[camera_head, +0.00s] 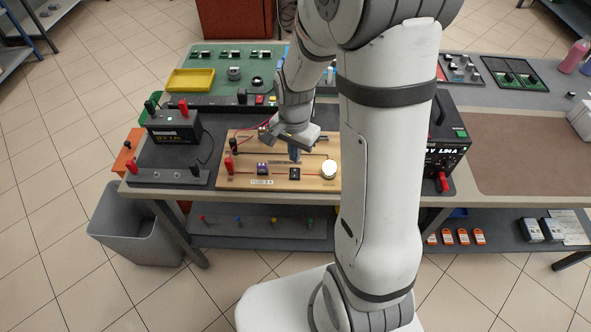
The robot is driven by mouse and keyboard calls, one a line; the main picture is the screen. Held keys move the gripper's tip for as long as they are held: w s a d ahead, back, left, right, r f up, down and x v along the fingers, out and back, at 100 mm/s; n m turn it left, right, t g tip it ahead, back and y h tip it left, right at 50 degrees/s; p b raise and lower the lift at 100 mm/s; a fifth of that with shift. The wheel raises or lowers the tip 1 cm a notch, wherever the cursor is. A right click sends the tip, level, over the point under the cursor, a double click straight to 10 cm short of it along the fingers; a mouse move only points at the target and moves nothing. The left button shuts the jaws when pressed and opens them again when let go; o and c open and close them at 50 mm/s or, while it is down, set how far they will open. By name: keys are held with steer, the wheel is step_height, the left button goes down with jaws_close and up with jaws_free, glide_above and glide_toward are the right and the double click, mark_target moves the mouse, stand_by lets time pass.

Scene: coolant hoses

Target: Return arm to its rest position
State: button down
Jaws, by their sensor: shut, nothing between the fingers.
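My gripper (294,155) points down over the wooden board (236,181) near the middle of the bench. Its fingers are together and I see nothing held in them. The fingertips look close to the board's surface; I cannot tell whether they touch it. My arm reaches forward from the base and bends down to the gripper, hiding part of the bench behind it. The board carries a purple-topped part (262,168), a small black part (294,174), a round white piece (329,170) and red and black terminals at its left end.
A black battery-like unit (173,128) stands left of the board. A black metered unit (447,150) is to the right, partly behind my arm. A yellow tray (191,79) lies at the back left. A brown mat (530,150) at right is largely clear. A grey bin (135,225) stands on the floor.

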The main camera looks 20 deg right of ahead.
stand_by(0.3)
steer(key=s+r+n+t, duration=0.3)
steer(key=s+r+n, duration=0.6)
steer(key=s+r, duration=0.5)
step_height(320, 180, up, 3)
steer(key=shift+d+f+n, duration=0.15)
steer(key=shift+d+n, duration=0.05)
steer(key=shift+n, duration=0.1)
